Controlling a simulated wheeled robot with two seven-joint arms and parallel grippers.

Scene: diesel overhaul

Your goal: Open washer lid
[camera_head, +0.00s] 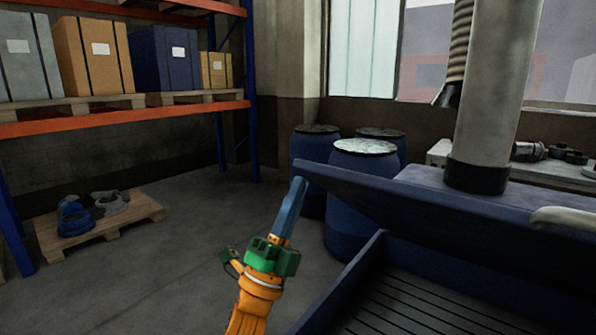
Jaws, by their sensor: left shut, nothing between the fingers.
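The washer is a large blue metal tub at the lower right, with a slatted dark floor (430,305) inside and a blue left rim (345,283). Its blue lid (430,215) stands raised and tilted above the tub, so the inside shows. A pale curved handle (565,217) shows on it at the right edge. My left gripper (298,184), with blue fingers on a green and orange wrist, is shut and empty. Its tips are just below the lid's left corner; I cannot tell whether they touch it. My right gripper is not in view.
A thick grey pipe (495,80) with a black collar rises behind the lid. Blue drums (350,225) stand behind the gripper. A pallet (100,230) with blue and grey parts lies at left, below a shelf rack (120,110) with boxes. The floor (170,275) between is clear.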

